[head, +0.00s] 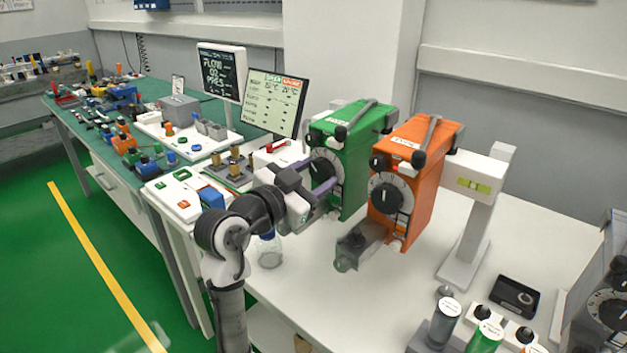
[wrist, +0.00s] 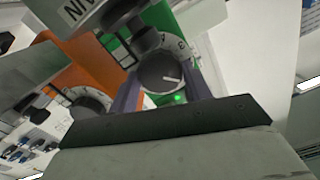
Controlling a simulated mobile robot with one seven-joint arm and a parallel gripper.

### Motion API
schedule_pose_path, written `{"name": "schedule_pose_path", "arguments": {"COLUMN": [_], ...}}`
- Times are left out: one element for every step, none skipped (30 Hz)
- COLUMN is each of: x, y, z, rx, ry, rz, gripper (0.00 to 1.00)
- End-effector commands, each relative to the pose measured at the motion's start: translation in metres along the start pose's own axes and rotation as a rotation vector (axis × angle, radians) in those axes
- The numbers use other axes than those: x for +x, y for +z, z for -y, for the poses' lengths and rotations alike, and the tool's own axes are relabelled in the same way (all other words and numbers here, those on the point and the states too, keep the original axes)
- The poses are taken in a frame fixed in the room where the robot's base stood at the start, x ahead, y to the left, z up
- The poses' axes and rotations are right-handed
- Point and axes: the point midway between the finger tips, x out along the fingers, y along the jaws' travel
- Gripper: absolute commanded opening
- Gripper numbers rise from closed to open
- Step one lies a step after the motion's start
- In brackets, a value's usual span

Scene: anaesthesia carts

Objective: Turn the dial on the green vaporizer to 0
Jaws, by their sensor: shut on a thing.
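The green vaporizer (head: 362,140) hangs beside an orange vaporizer, and its green body also shows in the wrist view (wrist: 157,17). Its dial (wrist: 158,70) is a dark round knob with a white line mark, on a pale numbered ring where a 3 shows. In the head view the dial (head: 327,168) is partly covered by my gripper (head: 322,190). In the wrist view my gripper (wrist: 162,84) has its two purple-grey fingers on either side of the knob, shut on it. I cannot read which number the dial is set to.
The orange vaporizer (head: 403,170) stands close to the right, with its own dial (head: 385,193). Two monitors (head: 272,103) stand behind. The table front centre is mostly clear.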

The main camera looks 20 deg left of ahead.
Motion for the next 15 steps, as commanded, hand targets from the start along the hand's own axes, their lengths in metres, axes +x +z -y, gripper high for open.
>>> {"name": "schedule_pose_path", "arguments": {"x": [0.0000,-0.0001,0.0001,0.0002,0.0002,0.0001,0.0000,0.0000,0.0002,0.0003,0.0002,-0.0001,-0.0002,-0.0002,-0.0001], "y": [0.0041,0.0046,0.0054,0.0056,0.0060,0.0066,0.0066,0.0070,0.0069,0.0072,0.0069,0.0067,0.0064,0.0061,0.0061], "z": [-0.0019,-0.0021,-0.0026,-0.0029,-0.0031,-0.0031,-0.0030,-0.0032,-0.0035,-0.0037,-0.0037,-0.0035,-0.0034,-0.0035,-0.0037], "rx": [0.028,0.044,0.068,0.090,0.111,0.142,0.167,0.192,0.226,0.253,0.279,0.315,0.341,0.367,0.402], "ry": [-0.001,-0.002,-0.002,-0.003,-0.004,-0.007,-0.008,-0.009,-0.010,-0.010,-0.012,-0.014,-0.016,-0.017,-0.017], "rz": [-0.002,-0.002,-0.002,-0.002,-0.003,-0.003,-0.003,-0.003,-0.003,-0.003,-0.003,-0.003,-0.004,-0.004,-0.003], "gripper": [0.26,0.26,0.26,0.26,0.26,0.26,0.26,0.26,0.26,0.26,0.26,0.26,0.26,0.26,0.26]}}
